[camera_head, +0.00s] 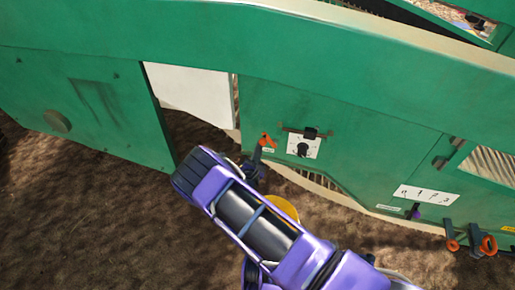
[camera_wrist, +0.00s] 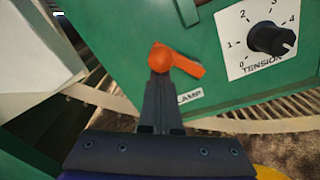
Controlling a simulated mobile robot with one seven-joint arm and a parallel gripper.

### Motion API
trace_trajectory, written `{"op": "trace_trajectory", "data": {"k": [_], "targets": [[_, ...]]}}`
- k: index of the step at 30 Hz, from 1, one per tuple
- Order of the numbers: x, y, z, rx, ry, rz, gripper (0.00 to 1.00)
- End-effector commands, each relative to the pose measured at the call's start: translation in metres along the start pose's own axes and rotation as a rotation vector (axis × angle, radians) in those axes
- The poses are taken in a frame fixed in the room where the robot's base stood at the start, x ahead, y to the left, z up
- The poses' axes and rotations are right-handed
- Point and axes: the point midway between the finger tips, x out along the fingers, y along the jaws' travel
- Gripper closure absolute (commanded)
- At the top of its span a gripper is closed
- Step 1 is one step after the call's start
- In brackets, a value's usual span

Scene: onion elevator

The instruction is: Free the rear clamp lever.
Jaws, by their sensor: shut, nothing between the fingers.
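An orange clamp lever (camera_wrist: 182,65) with a round knob end sits on the green panel, above a white label (camera_wrist: 190,96) whose visible letters read "LAMP". The same lever (camera_head: 267,140) shows in the camera_head view, just beyond my wrist. My gripper (camera_wrist: 160,85) points at it, with its dark fingers shut together and their tips at the lever's round end. I cannot tell whether the tips touch it. The frames do not show whether this is the rear clamp. My purple arm hides part of the lower panel in the camera_head view.
A black tension knob (camera_wrist: 272,39) on a white dial plate sits right of the lever; it also shows in the camera_head view (camera_head: 303,149). Other orange-ended parts (camera_head: 488,244) stand at the lower right. A white panel (camera_head: 192,92) is left of the lever. Brown soil lies below.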

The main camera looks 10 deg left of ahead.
Motion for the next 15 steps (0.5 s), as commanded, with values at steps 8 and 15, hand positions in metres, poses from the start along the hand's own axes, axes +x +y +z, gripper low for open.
{"op": "trace_trajectory", "data": {"k": [8, 15], "targets": [[-0.0003, -0.0011, 0.0085, 0.087, 0.001, 0.001, 1.00], [-0.0004, -0.0021, 0.0107, 0.085, 0.001, 0.001, 1.00]]}}
